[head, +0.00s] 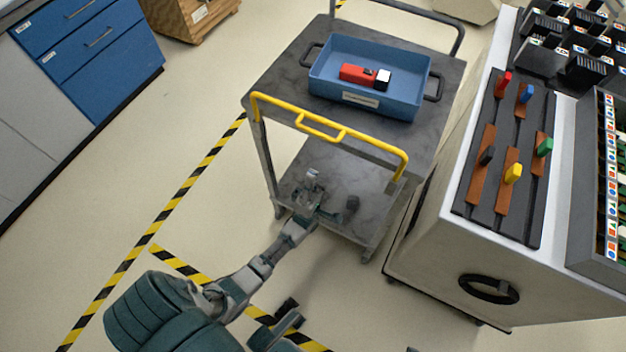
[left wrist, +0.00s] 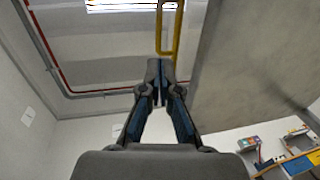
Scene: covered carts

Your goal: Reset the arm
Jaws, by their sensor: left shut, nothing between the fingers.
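My left arm reaches up from the lower left in the head view. My left gripper (head: 313,177) is over the front of the grey cart (head: 440,78), below the yellow handle (head: 325,127) in the picture and in front of the lower shelf. In the left wrist view, the left gripper (left wrist: 160,72) has its fingertips together with nothing between them. A yellow bar (left wrist: 170,45) shows just beyond the tips, with a grey panel at the right. My right gripper cannot be made out; only some arm parts show at the bottom of the head view.
A blue tray (head: 325,82) with a red-and-black object (head: 358,74) and a white block (head: 383,79) is on the cart. At right, a white cart (head: 435,235) bears a panel with coloured levers (head: 487,205). Blue drawers (head: 95,60) stand at left. Striped tape marks open floor.

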